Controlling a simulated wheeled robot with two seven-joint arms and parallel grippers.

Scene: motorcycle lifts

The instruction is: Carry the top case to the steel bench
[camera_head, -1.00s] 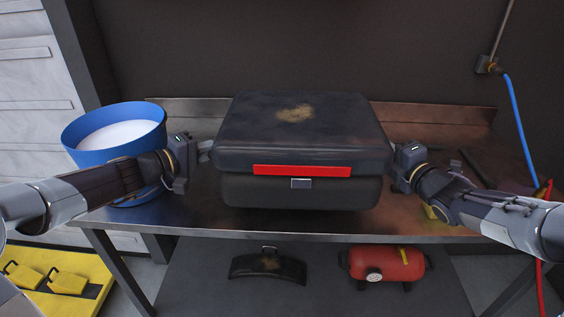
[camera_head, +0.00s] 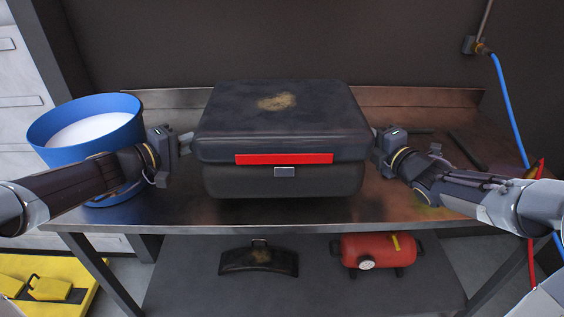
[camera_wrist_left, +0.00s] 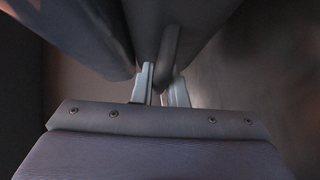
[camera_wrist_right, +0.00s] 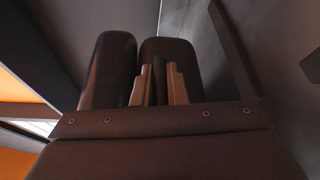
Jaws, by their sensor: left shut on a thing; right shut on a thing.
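The top case (camera_head: 283,115), black with a red strip and a silver latch on its front, is upright over the steel bench (camera_head: 300,218). I cannot tell whether its underside touches the bench top. My left gripper (camera_head: 187,143) is at the case's left side; in the left wrist view its fingers (camera_wrist_left: 158,84) are shut on a dark part of the case. My right gripper (camera_head: 376,142) is at the case's right side; in the right wrist view its fingers (camera_wrist_right: 159,82) are close together on a dark part. The case hides the middle of the bench.
A blue bucket (camera_head: 50,133) with white contents stands on the bench at left, close behind my left arm. Dark tools (camera_head: 465,150) lie at the right. Below are a red tank (camera_head: 380,252) and a dark curved piece (camera_head: 259,260). A blue hose (camera_head: 508,105) hangs at right.

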